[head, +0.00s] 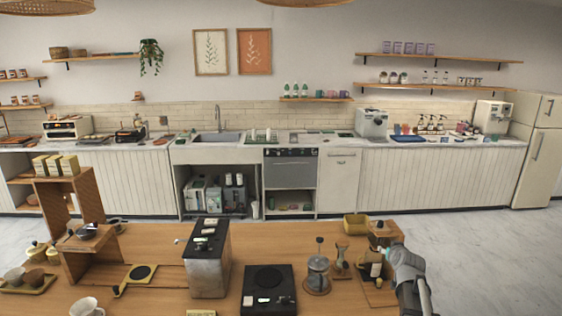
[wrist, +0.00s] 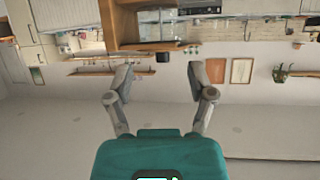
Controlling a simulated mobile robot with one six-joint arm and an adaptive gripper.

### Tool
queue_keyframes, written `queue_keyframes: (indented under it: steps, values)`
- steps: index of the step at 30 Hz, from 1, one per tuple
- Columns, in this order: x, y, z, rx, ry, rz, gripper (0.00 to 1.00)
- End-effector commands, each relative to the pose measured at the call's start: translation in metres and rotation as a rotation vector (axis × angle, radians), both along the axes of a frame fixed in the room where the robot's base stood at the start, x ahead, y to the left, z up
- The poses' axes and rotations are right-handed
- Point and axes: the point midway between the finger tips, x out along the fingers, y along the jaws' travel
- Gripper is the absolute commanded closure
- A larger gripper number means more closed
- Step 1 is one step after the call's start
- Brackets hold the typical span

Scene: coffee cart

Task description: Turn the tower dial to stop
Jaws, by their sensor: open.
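A tall grey metal box with a black top (head: 208,265) stands upright on the wooden table, left of centre; it looks like the tower. Small pale parts show on its top, and a small white knob (head: 178,240) sticks out at its left side. Which part is the dial, and where it points, is too small to tell. My gripper (wrist: 164,76) is open in the wrist view, with nothing between its fingers. In the head view my grey arm is at the right end of the table, well apart from the tower. The tower cannot be made out in the wrist view.
A black scale-like device (head: 269,290) stands right of the tower, then a glass press (head: 318,272). A bottle (head: 374,263) and a wooden stand are close to my arm. A wooden shelf unit (head: 84,215) rises at the left.

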Motion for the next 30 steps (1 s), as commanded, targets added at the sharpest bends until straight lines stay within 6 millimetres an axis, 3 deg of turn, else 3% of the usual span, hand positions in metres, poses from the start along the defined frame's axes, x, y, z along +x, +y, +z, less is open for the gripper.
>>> queue_keyframes:
  steps: [14,20,30]
  values:
    - [-0.041,0.068,-0.038,0.056,0.241,0.099,0.29]
    - [-0.089,0.117,-0.067,0.084,0.469,0.152,0.29]
    - [-0.198,0.179,-0.100,0.085,0.902,0.156,0.29]
